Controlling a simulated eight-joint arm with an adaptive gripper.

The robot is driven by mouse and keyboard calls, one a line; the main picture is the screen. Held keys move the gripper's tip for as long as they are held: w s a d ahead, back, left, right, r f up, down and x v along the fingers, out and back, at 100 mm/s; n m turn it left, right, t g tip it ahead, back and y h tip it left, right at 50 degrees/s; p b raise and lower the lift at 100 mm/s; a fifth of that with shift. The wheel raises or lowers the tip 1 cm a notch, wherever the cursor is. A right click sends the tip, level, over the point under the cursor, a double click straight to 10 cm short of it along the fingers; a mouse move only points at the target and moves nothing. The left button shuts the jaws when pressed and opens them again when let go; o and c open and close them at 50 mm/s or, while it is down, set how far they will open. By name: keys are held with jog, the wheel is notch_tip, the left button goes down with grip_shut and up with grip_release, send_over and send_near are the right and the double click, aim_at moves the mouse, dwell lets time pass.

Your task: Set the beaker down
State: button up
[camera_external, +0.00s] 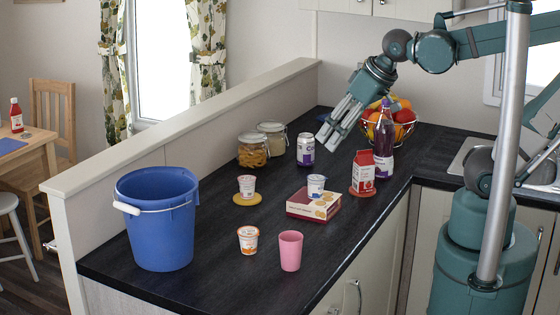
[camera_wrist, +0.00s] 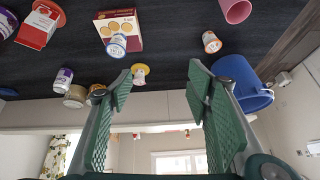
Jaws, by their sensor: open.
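A pink beaker (camera_external: 290,251) stands upright on the dark counter near its front edge. It also shows at the top right of the wrist view (camera_wrist: 236,10), partly cut off. My gripper (camera_external: 329,140) is in the air over the back part of the counter, well apart from the beaker. In the wrist view my gripper (camera_wrist: 158,78) is open, with its two green pads spread and nothing between them.
A blue bucket (camera_external: 160,222) stands left of the beaker, with a yoghurt pot (camera_external: 248,240) between. A biscuit box (camera_external: 305,206) with a pot on it, a red carton (camera_external: 364,172), a bottle (camera_external: 384,145), a can (camera_external: 305,150) and jars (camera_external: 252,151) stand farther back.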

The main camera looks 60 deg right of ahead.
jog(key=shift+s+d+r+n+t, duration=0.2)
jog(key=shift+s+d+r+n, duration=0.05)
jog(key=shift+d, duration=0.25)
jog(key=shift+s+d+r+n+t, duration=0.2)
jog(key=shift+d+n, duration=0.05)
jog(key=shift+d, duration=0.25)
